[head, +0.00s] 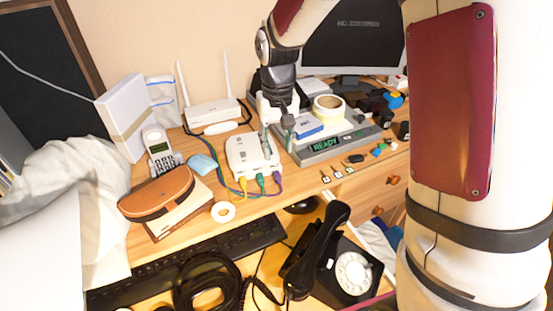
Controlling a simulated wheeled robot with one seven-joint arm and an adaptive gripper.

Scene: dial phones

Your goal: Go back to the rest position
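My gripper (277,138) points down above the desk, over the gap between the white box with plugged cables (252,152) and the grey device with the green READY display (325,143). Its two fingers are apart, and I see nothing held between them. A black rotary phone (362,290) with a white dial stands at the front of the desk. Its black handset (318,240) lies lengthwise at the phone's left side; I cannot tell whether it rests in the cradle. A white cordless phone (159,148) stands upright at the left.
A white router (212,110) with two antennas stands behind, and a monitor (352,35) is at the back right. A roll of tape (328,107) sits on the grey device. A brown case (156,195), a keyboard (235,238) and a coiled black cable (207,283) crowd the left and front.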

